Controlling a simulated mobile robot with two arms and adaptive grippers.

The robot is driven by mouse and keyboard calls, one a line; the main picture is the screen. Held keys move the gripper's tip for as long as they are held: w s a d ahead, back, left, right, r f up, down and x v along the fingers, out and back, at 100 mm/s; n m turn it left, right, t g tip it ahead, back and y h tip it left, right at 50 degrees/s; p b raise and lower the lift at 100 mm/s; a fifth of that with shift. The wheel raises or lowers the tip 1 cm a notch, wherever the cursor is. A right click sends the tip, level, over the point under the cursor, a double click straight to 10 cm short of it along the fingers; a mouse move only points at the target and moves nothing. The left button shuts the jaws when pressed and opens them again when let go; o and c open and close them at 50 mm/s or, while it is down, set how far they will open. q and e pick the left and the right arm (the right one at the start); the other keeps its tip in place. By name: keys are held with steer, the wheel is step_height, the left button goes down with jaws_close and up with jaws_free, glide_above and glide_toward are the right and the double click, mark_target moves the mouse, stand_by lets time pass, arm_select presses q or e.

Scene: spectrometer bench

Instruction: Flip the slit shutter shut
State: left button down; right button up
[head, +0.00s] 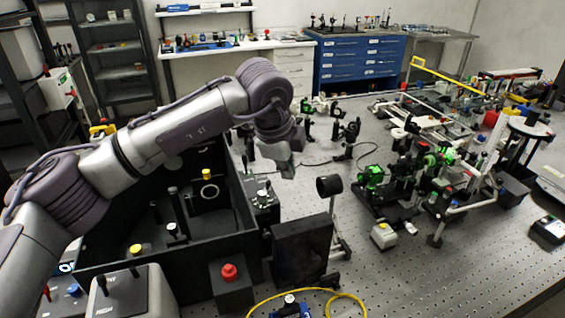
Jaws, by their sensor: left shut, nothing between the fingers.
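My left arm reaches in from the left over the open black box of the spectrometer (225,248). My left gripper (287,170) points down, shut and empty, above the bench just beyond the box's right wall. A small dark unit with knobs (262,199) sits against that wall, below and left of the gripper, apart from it. I cannot make out the slit shutter for certain; its parts are too small or hidden here. Posts with yellow-topped mounts (208,190) stand inside the box. My right gripper is not in view.
A black panel (302,250) and a black cylinder on a post (329,186) stand right of the box. A red button box (230,284) is in front. Green-lit optics (373,175) crowd the perforated bench (400,285) farther right. A yellow cable (340,297) loops at the front.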

mark_target(268, 185)
arm_select(q)
steer(key=p+x, duration=0.3)
steer(key=x, duration=0.4)
steer(key=a, duration=0.1)
steer(key=a+p, duration=0.1)
steer(key=a+r, duration=0.1)
steer(key=shift+w+a+p, duration=0.4)
steer(key=shift+d+f, duration=0.1)
